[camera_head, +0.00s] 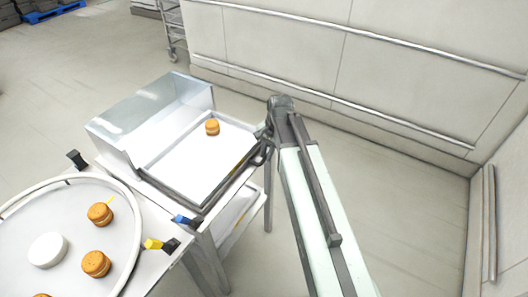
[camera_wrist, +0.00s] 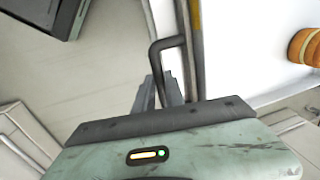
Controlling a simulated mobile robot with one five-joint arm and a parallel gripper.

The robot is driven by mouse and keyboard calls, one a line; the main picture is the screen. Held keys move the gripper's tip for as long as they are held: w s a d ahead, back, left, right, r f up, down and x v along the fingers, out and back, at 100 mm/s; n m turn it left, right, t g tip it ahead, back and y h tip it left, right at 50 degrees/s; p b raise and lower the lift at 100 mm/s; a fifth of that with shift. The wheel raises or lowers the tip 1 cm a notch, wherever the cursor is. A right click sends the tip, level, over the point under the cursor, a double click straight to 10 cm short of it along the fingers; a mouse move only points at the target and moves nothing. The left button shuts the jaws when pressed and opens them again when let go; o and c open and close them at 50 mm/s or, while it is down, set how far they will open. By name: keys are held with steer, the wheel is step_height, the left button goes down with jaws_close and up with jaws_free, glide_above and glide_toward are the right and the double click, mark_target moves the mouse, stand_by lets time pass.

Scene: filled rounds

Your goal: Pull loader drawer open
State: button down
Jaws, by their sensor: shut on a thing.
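The loader drawer (camera_head: 185,155) is a white tray with a dark rim. In the head view it extends out from under a clear-sided hood (camera_head: 150,105). One orange-brown filled round (camera_head: 212,127) sits on it and shows at the right edge of the wrist view (camera_wrist: 305,46). The drawer's dark handle (camera_wrist: 168,42) is a bent bar along its outer side. My gripper (camera_wrist: 162,92) is shut on the handle, with its grey fingers around the bar's near end. In the head view my gripper (camera_head: 264,138) is at the drawer's right side, partly hidden by my arm.
A round white turntable (camera_head: 65,215) with several filled rounds and a white disc (camera_head: 47,250) stands at the lower left. Blue (camera_head: 182,220) and yellow (camera_head: 152,244) clips are on the table edge.

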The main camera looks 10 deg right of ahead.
steer(key=shift+w+d, duration=0.1)
steer(key=shift+w, duration=0.1)
steer(key=c, duration=1.4)
jaws_free()
steer(key=shift+r, duration=0.1)
step_height(320, 180, up, 8)
steer(key=s+p, duration=0.1)
steer(key=p, duration=0.6)
steer(key=shift+d+f+p, duration=0.2)
steer(key=shift+d+p, duration=0.15)
steer(key=shift+d, duration=0.1)
steer(key=shift+a, duration=0.1)
